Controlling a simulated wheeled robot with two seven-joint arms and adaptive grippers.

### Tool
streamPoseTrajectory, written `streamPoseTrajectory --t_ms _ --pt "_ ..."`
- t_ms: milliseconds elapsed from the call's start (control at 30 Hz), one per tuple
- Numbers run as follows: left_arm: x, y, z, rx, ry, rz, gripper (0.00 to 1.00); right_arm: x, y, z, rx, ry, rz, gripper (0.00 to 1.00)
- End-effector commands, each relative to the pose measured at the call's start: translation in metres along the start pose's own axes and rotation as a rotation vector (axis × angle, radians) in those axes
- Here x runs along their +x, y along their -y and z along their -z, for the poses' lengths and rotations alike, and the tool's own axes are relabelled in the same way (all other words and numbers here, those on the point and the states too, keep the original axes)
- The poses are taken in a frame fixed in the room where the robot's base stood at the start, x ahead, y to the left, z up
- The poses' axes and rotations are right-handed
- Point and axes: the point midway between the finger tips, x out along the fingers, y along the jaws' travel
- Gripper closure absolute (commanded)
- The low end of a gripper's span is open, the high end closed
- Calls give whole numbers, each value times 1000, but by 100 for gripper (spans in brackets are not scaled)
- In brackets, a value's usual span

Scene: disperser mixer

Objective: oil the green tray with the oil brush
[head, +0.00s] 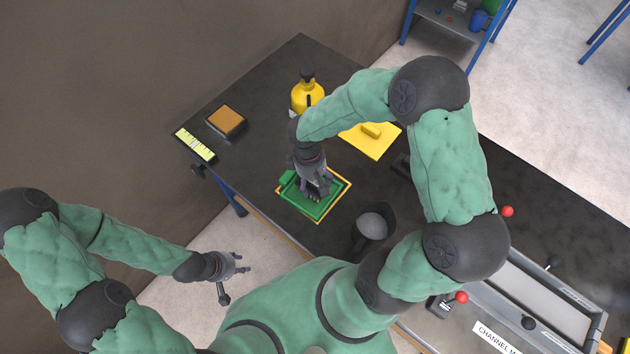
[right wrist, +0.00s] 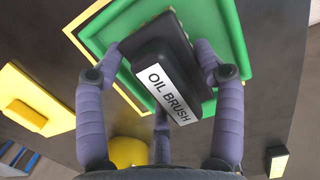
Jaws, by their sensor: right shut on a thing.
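The green tray (head: 292,196) lies on the dark table near its front edge, inside a yellow outline. It also shows in the right wrist view (right wrist: 232,38). The oil brush (right wrist: 160,62), a dark block with a white "OIL BRUSH" label, is held between the fingers of my right gripper (right wrist: 163,75). In the head view my right gripper (head: 316,186) points down over the tray and mostly hides the brush. The brush is over the tray's inside; I cannot tell whether it touches the bottom. My left gripper (head: 236,270) is open and empty, off the table's front edge.
A yellow bottle (head: 307,96) stands behind the tray. A yellow plate with a handle (head: 372,140) lies right of it. A dark cup (head: 372,228) stands at the right front. An orange-topped block (head: 227,121) and a yellow-green label strip (head: 195,146) lie at the left.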

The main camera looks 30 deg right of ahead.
Motion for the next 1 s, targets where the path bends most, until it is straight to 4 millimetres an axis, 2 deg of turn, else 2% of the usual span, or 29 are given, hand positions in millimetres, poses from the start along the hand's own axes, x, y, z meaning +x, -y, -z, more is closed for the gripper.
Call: streamPoseTrajectory --t_ms 1000 --pt "5 2 0 0 0 0 60 6 0 1 0 0 0 57"
